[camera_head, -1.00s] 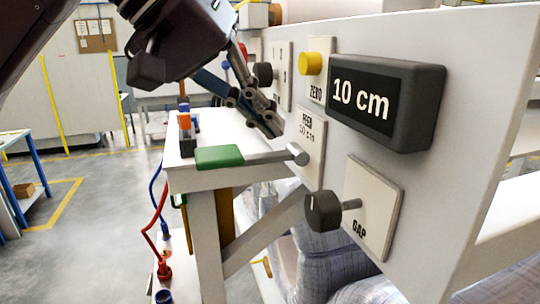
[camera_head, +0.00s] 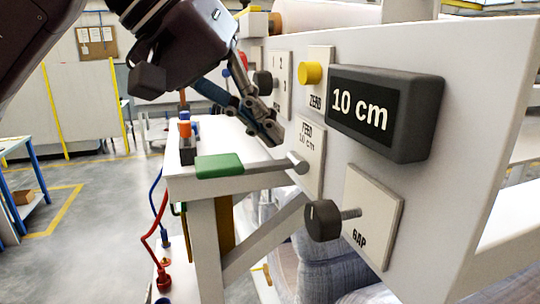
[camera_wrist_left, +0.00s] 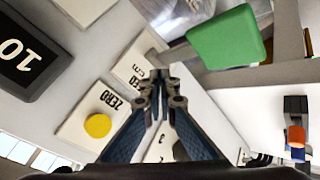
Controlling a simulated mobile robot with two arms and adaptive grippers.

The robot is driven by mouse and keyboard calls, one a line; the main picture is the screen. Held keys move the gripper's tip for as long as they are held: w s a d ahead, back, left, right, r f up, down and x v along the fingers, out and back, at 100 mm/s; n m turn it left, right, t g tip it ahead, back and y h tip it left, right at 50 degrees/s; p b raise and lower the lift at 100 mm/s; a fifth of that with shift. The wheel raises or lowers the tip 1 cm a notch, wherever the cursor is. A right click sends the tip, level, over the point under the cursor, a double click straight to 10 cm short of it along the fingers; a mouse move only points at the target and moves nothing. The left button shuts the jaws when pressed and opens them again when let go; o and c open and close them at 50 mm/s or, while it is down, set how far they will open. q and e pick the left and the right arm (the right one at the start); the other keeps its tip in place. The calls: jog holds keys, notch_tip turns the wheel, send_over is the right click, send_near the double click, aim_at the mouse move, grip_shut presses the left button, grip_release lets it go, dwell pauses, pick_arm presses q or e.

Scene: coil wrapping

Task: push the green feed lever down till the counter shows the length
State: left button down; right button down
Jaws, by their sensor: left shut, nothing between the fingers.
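The feed lever has a green handle (camera_head: 219,165) on a grey rod that runs left from a pivot on the FEED plate (camera_head: 309,155); it lies roughly level. The counter (camera_head: 385,110) on the white panel reads 10 cm. My left gripper (camera_head: 272,132) is shut and empty, above the rod and close to the FEED plate. In the left wrist view its fingertips (camera_wrist_left: 160,78) are just short of the rod, with the green handle (camera_wrist_left: 226,38) beyond to the right. I cannot tell whether they touch the rod. My right gripper is not in view.
A yellow ZERO button (camera_head: 311,73) sits left of the counter, and a black GAP knob (camera_head: 322,220) is below. Another black knob (camera_head: 263,80) is behind my gripper. Small orange and blue items (camera_head: 185,130) stand on the white ledge.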

aim_at(269, 163)
pick_arm(q)
jog(key=shift+f, duration=0.15)
jog(key=shift+f, duration=0.25)
jog(key=shift+f+b, duration=0.55)
jog(key=shift+f, duration=0.05)
dwell(1.0)
dwell(0.5)
jog(key=shift+r, duration=0.25)
jog(key=shift+r+p, duration=0.8)
jog(key=shift+p, duration=0.3)
notch_tip(269, 163, up, 5)
jog(key=p, duration=0.4)
jog(key=shift+d+p, duration=0.15)
jog(key=shift+p, duration=0.25)
